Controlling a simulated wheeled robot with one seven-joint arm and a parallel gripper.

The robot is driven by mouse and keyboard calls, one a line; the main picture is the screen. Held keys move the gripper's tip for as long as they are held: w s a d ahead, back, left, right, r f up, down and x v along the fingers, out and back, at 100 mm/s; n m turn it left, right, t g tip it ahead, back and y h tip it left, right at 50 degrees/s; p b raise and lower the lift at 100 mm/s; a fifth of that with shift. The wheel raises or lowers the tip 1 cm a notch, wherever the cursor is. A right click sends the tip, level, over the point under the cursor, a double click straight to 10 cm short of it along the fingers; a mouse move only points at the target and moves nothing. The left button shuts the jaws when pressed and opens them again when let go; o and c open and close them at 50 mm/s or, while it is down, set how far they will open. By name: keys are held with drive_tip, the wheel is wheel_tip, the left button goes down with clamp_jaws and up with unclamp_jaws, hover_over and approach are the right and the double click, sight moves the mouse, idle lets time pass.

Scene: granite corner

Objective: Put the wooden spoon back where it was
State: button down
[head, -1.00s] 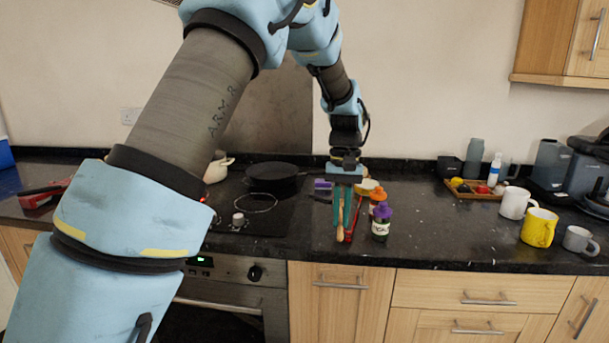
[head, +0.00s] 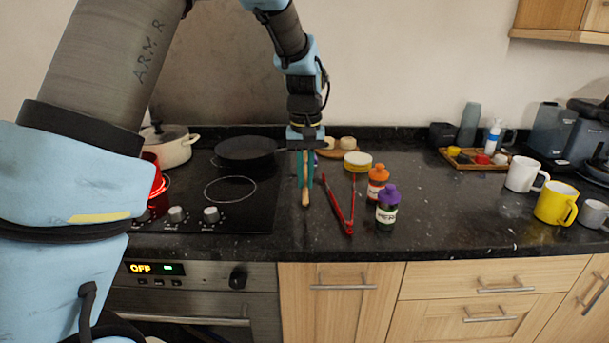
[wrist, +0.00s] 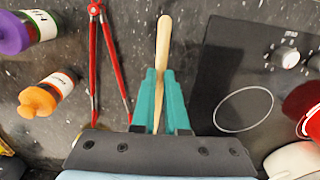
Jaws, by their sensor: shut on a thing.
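The wooden spoon (head: 305,193) is held in my gripper (head: 306,180), its pale handle end pointing down toward the counter's front in the head view. In the wrist view the spoon's handle (wrist: 164,45) sticks out between the teal fingers of my gripper (wrist: 162,95), which are shut on it. The gripper is over the dark counter, just right of the hob and left of the red tongs (head: 343,212). I cannot tell whether the spoon touches the counter.
An orange-capped bottle (head: 377,182) and a purple-capped bottle (head: 387,208) stand right of the tongs. A yellow-rimmed jar (head: 357,162) is behind. A black pan (head: 245,150) and white pot (head: 172,148) sit on the hob (head: 265,205). Counter between bottles and mugs (head: 522,174) is clear.

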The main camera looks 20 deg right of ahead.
sight(306, 215)
wheel_tip(306, 215, down, 7)
drive_tip(key=b, duration=0.4)
drive_tip(key=shift+f, duration=0.1)
drive_tip(key=c, duration=0.9)
unclamp_jaws()
drive_tip(key=shift+o, duration=0.5)
drive_tip(key=o, duration=0.7)
drive_tip(key=shift+o, duration=0.2)
